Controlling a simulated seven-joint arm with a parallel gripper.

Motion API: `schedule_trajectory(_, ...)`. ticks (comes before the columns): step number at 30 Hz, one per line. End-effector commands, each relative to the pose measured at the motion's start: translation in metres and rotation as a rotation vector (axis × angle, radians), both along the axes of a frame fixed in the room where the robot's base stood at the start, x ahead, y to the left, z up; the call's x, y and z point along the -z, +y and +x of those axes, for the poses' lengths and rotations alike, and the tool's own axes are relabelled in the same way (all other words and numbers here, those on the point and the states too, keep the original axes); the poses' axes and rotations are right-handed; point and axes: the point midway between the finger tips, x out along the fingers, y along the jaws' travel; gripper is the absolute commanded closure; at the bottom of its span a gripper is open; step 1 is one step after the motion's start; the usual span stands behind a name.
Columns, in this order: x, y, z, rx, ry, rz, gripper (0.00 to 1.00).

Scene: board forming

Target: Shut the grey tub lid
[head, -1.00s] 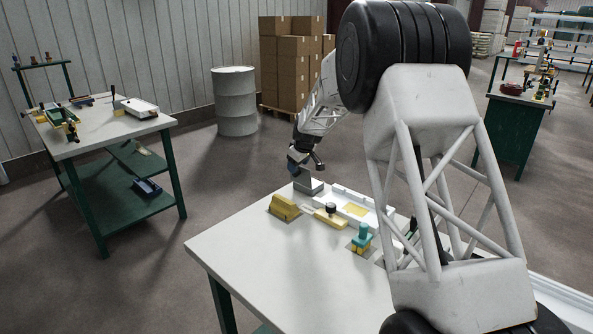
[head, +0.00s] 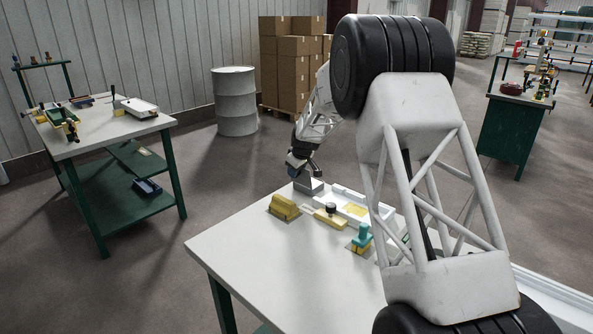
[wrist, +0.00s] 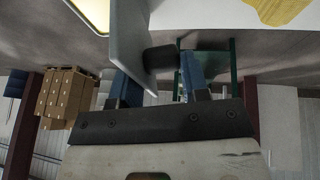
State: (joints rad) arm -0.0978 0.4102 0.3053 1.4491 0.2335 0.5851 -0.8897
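The grey tub (head: 316,188) stands near the far left part of the white worktable. Its grey lid (head: 302,183) is raised and looks nearly upright. My gripper (head: 297,168) is just above and beside the lid. In the wrist view, the lid is a grey panel (wrist: 128,35) reaching down between my two blue fingers (wrist: 160,80). The fingers are spread apart. A dark knob (wrist: 160,59) sits beside the panel, close to the right finger. Whether either finger touches the lid or knob cannot be told.
A yellow block (head: 285,207) lies left of the tub. A yellow piece with a black knob (head: 329,216), a white tray (head: 345,193) and a teal-handled tool (head: 361,238) are nearby. The table's front left (head: 260,255) is clear.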

Motion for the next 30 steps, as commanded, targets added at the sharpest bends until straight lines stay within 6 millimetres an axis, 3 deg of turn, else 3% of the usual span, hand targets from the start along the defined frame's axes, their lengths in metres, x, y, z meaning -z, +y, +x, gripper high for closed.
schedule_trajectory(1, 0.0000, -0.0001, -0.0001, 0.000, 0.000, 0.000, 0.87)
schedule_trajectory(4, 0.0000, -0.0001, -0.0001, 0.000, 0.000, 0.000, 1.00)
schedule_trajectory(30, -0.0010, -0.0041, 0.0029, 0.002, 0.034, 0.033, 1.00)
